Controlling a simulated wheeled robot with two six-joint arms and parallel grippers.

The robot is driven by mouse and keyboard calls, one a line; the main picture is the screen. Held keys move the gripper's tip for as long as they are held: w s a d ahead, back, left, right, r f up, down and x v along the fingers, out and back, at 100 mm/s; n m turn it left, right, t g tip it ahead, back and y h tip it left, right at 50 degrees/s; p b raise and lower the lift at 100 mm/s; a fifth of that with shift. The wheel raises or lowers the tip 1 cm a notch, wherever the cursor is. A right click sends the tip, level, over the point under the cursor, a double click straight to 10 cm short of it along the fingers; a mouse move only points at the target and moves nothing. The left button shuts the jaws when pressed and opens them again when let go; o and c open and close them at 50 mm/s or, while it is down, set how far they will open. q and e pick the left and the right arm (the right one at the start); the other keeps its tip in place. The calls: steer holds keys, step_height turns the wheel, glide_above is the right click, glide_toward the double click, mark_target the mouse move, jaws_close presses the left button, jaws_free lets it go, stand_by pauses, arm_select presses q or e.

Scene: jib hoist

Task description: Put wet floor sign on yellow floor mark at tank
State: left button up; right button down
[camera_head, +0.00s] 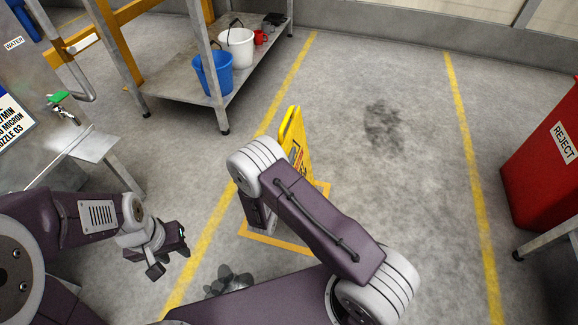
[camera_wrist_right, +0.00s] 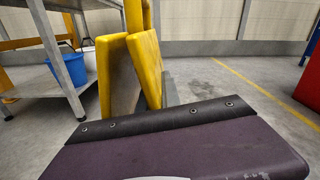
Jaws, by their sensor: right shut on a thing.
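The yellow wet floor sign (camera_head: 297,140) is upright beyond my right forearm in the head view, its lower part hidden by the arm. In the right wrist view its two yellow panels (camera_wrist_right: 147,68) are spread, close ahead. My right gripper (camera_wrist_right: 170,92) is shut on the sign; its fingertips are mostly hidden. The yellow floor mark (camera_head: 272,243) is a square outline, partly covered by my right arm, and the sign appears over or near its far side. Whether the sign touches the floor is hidden. My left gripper (camera_head: 170,256) is open and empty.
The tank (camera_head: 60,95) with a green-handled tap stands at the left. A metal rack shelf (camera_head: 190,90) holds a blue bucket (camera_head: 213,74) and a white bucket (camera_head: 238,47). A red reject bin (camera_head: 545,165) is at the right. Dark stains mark the otherwise clear lane.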

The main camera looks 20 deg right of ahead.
step_height(320, 180, down, 4)
steer(key=b, duration=0.3)
steer(key=shift+f, duration=0.1)
steer(key=c, duration=1.6)
jaws_free()
steer(key=shift+o, duration=0.2)
